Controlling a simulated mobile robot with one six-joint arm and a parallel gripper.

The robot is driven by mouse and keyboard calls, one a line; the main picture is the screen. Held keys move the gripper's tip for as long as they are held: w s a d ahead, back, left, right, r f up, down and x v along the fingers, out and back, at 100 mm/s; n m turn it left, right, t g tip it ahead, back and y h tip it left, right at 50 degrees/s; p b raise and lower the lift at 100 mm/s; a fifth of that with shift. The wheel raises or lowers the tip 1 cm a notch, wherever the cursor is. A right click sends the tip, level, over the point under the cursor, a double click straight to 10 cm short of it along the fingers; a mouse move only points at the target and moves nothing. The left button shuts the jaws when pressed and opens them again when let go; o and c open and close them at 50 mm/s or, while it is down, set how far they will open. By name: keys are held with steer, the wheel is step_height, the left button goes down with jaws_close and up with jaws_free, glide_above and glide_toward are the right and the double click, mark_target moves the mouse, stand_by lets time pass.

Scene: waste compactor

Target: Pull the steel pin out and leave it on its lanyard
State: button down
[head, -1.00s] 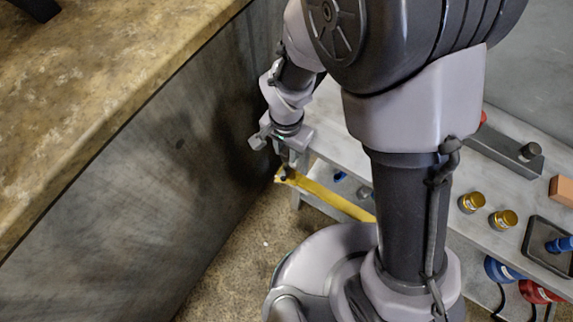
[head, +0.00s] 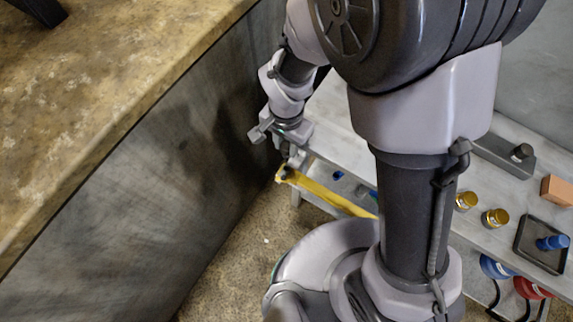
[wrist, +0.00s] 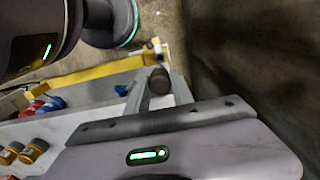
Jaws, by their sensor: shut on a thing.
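My gripper (head: 288,165) points down at the near-left end of a yellow bar (head: 325,196), close to the dark wall. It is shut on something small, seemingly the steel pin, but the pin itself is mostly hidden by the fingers. In the wrist view my gripper (wrist: 152,88) shows as a grey finger and a dark rounded tip. The yellow bar (wrist: 95,74) passes just beyond, with a pale end piece by the tip. I cannot make out the lanyard, or whether the pin is clear of its hole.
A dark metal wall (head: 150,165) with a stone-like top (head: 110,70) stands close on the left. A grey bench (head: 345,150) lies on the right, bearing brass-coloured cylinders (head: 495,217), a black tray (head: 524,256) and an orange block (head: 558,190). Speckled floor lies below.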

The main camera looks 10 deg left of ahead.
steer(key=shift+r+p, duration=1.9)
steer(key=shift+r, duration=0.9)
steer(key=w+d, duration=0.8)
steer(key=d, duration=0.2)
steer(key=shift+w+p, duration=0.15)
steer(key=shift+p, duration=0.25)
steer(key=shift+f, duration=0.2)
steer(key=shift+f+b, duration=0.35)
steer(key=shift+b, duration=0.15)
steer(key=c, duration=1)
jaws_free()
steer(key=shift+r, duration=0.1)
steer(key=shift+c, duration=0.2)
